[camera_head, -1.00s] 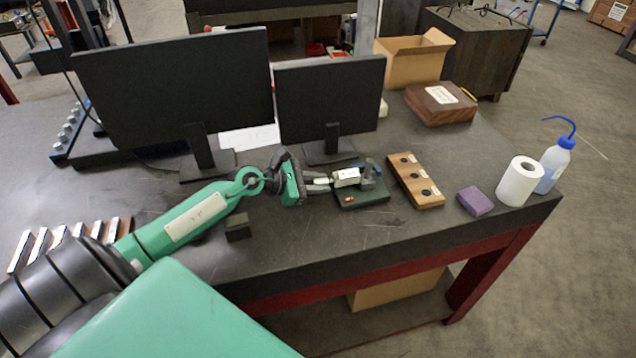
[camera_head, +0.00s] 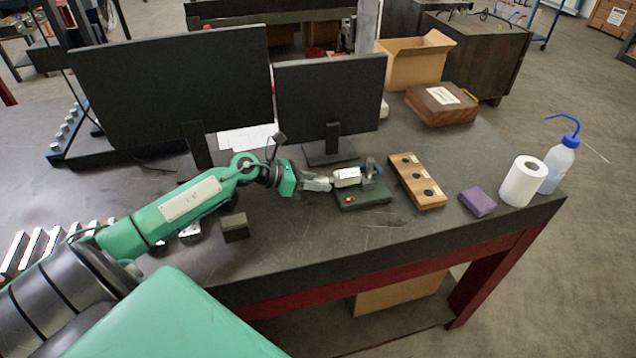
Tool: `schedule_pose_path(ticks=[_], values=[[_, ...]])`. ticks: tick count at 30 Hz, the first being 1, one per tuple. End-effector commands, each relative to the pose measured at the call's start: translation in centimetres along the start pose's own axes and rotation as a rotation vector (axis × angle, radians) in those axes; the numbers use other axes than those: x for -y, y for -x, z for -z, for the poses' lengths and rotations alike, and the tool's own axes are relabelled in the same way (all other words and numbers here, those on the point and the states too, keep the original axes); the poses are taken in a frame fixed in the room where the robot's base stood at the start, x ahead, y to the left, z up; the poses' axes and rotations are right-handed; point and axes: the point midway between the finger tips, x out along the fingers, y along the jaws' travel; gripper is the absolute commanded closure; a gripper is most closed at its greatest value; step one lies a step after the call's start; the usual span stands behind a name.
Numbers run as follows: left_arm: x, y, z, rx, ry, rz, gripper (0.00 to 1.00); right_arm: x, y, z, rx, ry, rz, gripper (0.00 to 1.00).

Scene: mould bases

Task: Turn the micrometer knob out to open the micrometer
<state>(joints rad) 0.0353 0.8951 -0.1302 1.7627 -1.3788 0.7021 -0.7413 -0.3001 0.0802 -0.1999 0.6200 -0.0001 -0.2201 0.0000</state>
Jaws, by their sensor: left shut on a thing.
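The micrometer (camera_head: 349,177) has a white body and sits in a dark green stand (camera_head: 366,196) near the middle of the bench. Its knob end points left, toward my left gripper (camera_head: 329,184). My left gripper comes in from the left, level with the micrometer, and is shut on the knob. The fingers cover the knob, so its setting is hidden. My right gripper is not in view.
Two black monitors (camera_head: 175,90) stand behind the arm. A wooden block with dark round inserts (camera_head: 405,170) lies right of the stand. A purple block (camera_head: 478,201), paper roll (camera_head: 523,181) and blue-capped bottle (camera_head: 558,165) are at the right edge. A small dark block (camera_head: 235,228) lies in front of the arm.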

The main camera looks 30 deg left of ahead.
Motion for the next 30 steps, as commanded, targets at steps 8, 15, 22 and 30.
schedule_pose_path(ticks=[8,15,22,30], values=[[0.0,0.0,0.0,0.000,-0.001,-0.001,0.99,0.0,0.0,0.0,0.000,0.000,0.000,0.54],[0.0,0.0,0.0,0.000,-0.001,-0.001,0.54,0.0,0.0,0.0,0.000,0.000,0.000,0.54],[-0.1,0.3,0.1,-0.001,-0.001,-0.001,0.54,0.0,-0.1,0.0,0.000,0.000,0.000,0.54],[-0.1,3.4,0.4,-0.004,-0.002,-0.001,0.54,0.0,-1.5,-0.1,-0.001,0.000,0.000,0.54]])
